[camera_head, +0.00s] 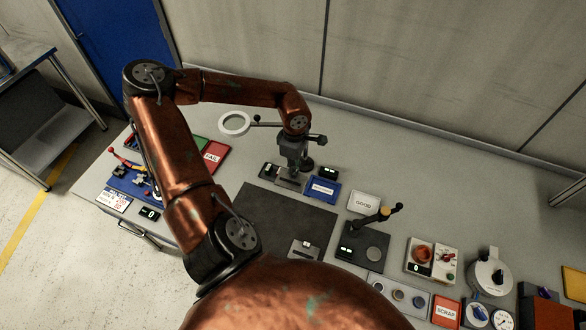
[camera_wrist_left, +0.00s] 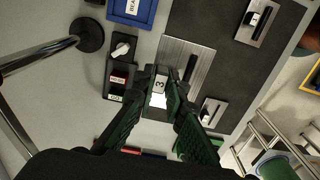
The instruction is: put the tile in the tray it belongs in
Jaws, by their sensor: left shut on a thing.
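My left gripper (camera_head: 292,168) reaches down at the back of the dark mat (camera_head: 260,213). In the left wrist view its dark green fingers (camera_wrist_left: 168,92) are shut on a small pale piece marked 3 (camera_wrist_left: 160,82), which looks like the tile. A brushed metal plate (camera_wrist_left: 173,52) with a dark bar lies beside it; I cannot tell whether the piece touches it. A blue labelled tray (camera_head: 323,190) stands just right of the gripper. A red tray marked FAIL (camera_head: 213,157) and a green tray (camera_head: 201,144) stand to the left, partly behind my arm. My right gripper is out of view.
A white tray marked GOOD (camera_head: 364,202) and a lever station (camera_head: 366,247) stand right of the mat. A red SCRAP tray (camera_head: 446,312) is farther right, near gauges (camera_head: 502,319). A white ring (camera_head: 234,123) is at the back. Another small metal plate (camera_head: 304,250) lies on the mat.

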